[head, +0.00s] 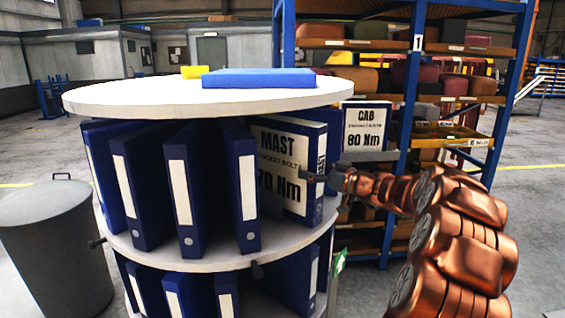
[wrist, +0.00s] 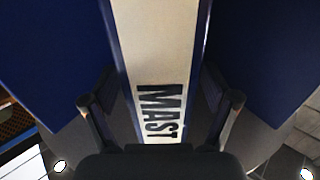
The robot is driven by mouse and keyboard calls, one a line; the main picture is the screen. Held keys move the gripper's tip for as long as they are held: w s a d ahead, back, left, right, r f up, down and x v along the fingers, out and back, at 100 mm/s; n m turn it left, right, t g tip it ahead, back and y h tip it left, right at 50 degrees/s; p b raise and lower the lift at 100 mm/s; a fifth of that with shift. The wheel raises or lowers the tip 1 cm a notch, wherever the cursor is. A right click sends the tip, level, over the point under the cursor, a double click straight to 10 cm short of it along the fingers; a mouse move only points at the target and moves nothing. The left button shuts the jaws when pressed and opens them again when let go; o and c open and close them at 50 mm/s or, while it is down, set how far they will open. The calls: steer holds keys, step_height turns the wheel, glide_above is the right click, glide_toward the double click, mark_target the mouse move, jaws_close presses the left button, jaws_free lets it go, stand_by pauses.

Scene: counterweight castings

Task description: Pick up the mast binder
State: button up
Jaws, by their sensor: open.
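The mast binder (head: 290,165) is blue with a white label reading MAST and 70 Nm. It stands upright on the upper shelf of a round carousel (head: 215,262), at its right side. In the wrist view its pale spine (wrist: 160,50) with the word MAST runs down the middle of the picture. My gripper (head: 318,178) is at the binder's right edge in the head view. In the wrist view my gripper (wrist: 162,108) is open, with one finger on each side of the spine. Whether the fingers touch the binder cannot be told.
Several blue binders (head: 140,190) stand left of it on the carousel. Blue surfaces flank the spine closely in the wrist view. A CAB binder (head: 365,128) shows behind right. A flat blue binder (head: 258,78) and yellow object (head: 193,72) lie on top. A bin (head: 55,250) stands left.

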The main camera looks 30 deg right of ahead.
steer(key=shift+x, duration=0.8)
jaws_close()
